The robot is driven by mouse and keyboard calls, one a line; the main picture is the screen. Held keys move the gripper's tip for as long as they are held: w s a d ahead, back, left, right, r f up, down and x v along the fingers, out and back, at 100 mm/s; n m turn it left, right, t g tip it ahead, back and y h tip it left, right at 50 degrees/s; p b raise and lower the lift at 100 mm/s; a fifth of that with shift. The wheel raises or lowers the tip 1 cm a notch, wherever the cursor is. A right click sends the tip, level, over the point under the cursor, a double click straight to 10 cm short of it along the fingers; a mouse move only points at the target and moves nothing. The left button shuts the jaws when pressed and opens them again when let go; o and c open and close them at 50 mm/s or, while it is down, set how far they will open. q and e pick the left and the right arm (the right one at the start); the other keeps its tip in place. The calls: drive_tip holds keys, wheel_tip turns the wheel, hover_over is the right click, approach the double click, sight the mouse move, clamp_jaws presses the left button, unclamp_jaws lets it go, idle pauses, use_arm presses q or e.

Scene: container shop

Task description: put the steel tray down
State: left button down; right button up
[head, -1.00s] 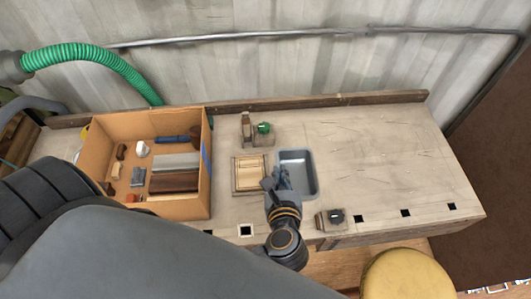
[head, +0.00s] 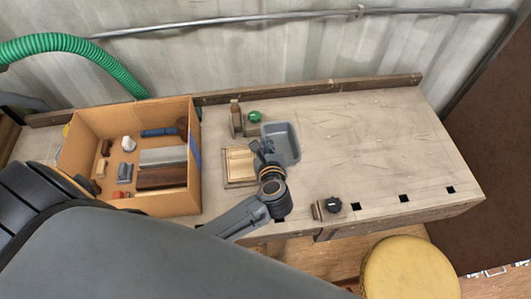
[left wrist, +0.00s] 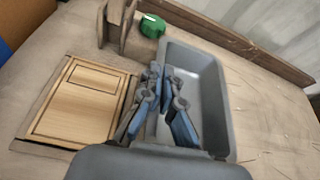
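The steel tray (head: 285,137), a grey rectangular pan, is at the middle of the workbench, right of a light wooden board. It also shows in the left wrist view (left wrist: 207,80), with its open side up. My left gripper (head: 263,150) is at the tray's left wall. In the left wrist view its blue-grey fingers (left wrist: 160,98) straddle that wall and look closed on it. The gripper hides part of the wall, and I cannot tell whether the tray's underside touches the bench. My right gripper is not in view.
The light wooden board (head: 240,165) lies left of the tray. A wooden block (head: 236,118) and green knob (head: 254,117) stand behind. An open cardboard box (head: 180,203) with several items is at left. The bench (head: 370,140) right of the tray is clear.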

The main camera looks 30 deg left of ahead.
use_arm(q)
drive_tip(key=shift+w+a+f, duration=0.1)
drive_tip(key=shift+w+f, duration=0.1)
drive_tip(key=f+b, duration=0.3)
drive_tip(key=shift+w+a+f, duration=0.15)
drive_tip(key=shift+w+a, duration=0.05)
drive_tip(key=shift+f, duration=0.1)
drive_tip(key=shift+s+f, duration=0.1)
drive_tip(key=shift+f, duration=0.05)
drive_tip(key=c, duration=1.5)
unclamp_jaws()
